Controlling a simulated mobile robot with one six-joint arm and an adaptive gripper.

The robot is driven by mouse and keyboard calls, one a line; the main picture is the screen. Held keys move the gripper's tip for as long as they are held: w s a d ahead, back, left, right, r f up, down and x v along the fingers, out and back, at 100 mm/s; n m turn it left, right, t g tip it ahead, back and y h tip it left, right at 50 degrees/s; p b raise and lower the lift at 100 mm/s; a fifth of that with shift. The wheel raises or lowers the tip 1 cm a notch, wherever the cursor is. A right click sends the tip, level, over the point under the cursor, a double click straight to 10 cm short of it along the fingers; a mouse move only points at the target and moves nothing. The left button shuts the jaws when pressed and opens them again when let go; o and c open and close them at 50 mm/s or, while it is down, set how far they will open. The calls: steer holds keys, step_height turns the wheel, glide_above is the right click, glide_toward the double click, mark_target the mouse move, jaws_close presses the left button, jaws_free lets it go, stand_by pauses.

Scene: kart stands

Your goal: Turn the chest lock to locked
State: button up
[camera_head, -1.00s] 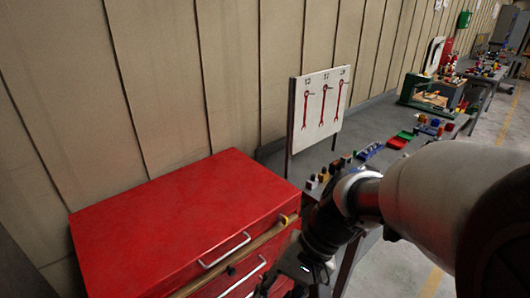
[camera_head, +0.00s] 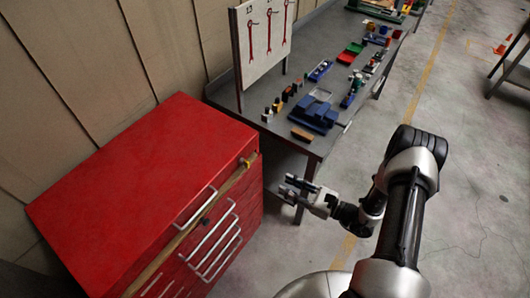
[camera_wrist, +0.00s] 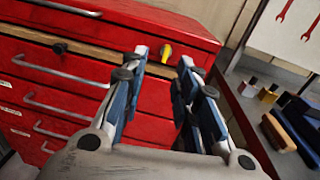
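The red tool chest (camera_head: 130,185) stands at the left in the head view, and its drawer front (camera_wrist: 70,75) fills the left of the wrist view. A small yellow knob (camera_wrist: 166,52), which looks like the lock, sits on the chest's upper front near the right corner; it also shows in the head view (camera_head: 247,162). It looks roughly upright, but its exact setting is too small to tell. My gripper (camera_head: 291,187) is in front of the chest's right end, apart from it. In the wrist view my gripper (camera_wrist: 162,68) is open and empty, with the knob beyond its fingertips.
A workbench (camera_head: 254,104) with blue, red and green items stands right of the chest, with a wrench board (camera_head: 262,45) behind. Open concrete floor (camera_head: 465,150) lies to the right.

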mark_target(248, 163)
steer(key=shift+m+t+h, duration=0.5)
steer(key=shift+m+t, duration=0.2)
steer(key=x, duration=0.5)
steer(key=f+x, duration=0.1)
steer(key=x, duration=1)
steer(key=shift+w+f+p, duration=0.35)
steer(key=shift+w, duration=0.05)
steer(key=shift+c, duration=0.5)
jaws_close()
